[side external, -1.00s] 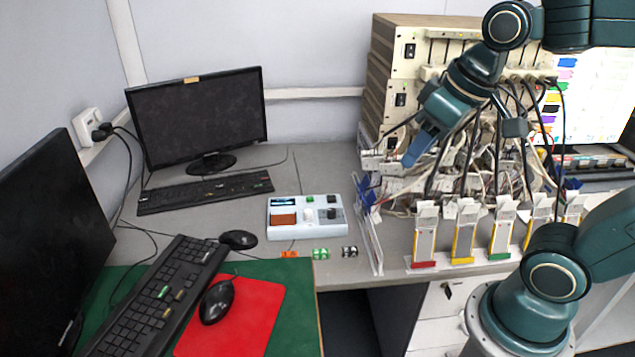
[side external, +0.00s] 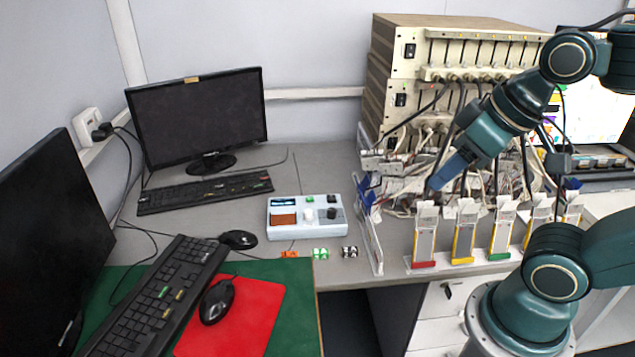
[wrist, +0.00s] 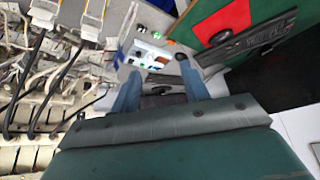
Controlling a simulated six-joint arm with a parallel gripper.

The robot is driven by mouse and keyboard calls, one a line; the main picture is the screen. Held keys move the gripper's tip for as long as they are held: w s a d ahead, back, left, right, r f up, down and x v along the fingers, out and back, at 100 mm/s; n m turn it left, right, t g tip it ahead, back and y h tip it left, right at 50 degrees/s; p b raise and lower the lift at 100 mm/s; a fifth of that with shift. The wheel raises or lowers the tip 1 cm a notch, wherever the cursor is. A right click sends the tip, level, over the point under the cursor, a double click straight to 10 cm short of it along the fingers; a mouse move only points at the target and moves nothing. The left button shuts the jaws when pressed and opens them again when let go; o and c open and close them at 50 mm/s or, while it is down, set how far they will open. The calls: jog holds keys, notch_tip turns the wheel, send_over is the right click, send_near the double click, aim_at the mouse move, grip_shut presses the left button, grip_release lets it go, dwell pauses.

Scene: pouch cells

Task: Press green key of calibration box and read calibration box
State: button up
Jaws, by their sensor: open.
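The calibration box (side external: 300,231) is a pale blue-white box on the grey desk, left of my arm in the side view. On its top are a small dark display (side external: 284,202), a brown panel (side external: 285,219), a green key (side external: 309,199), a white knob and black controls. The box also shows in the wrist view (wrist: 148,54), beyond the fingertips. My gripper (side external: 435,185) hangs above the cell holders, right of the box and apart from it. In the wrist view its two blue fingers (wrist: 162,88) are spread with nothing between them.
Cell holders (side external: 425,235) with coloured bases stand below my gripper. A clear upright panel (side external: 367,228) stands between them and the box. Cables hang before the beige rack (side external: 400,60). Small orange, green and black pieces (side external: 320,254) lie before the box. A mouse (side external: 238,240) lies left.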

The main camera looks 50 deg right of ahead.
jog(key=shift+c, duration=0.3)
grip_shut()
dwell(1.3)
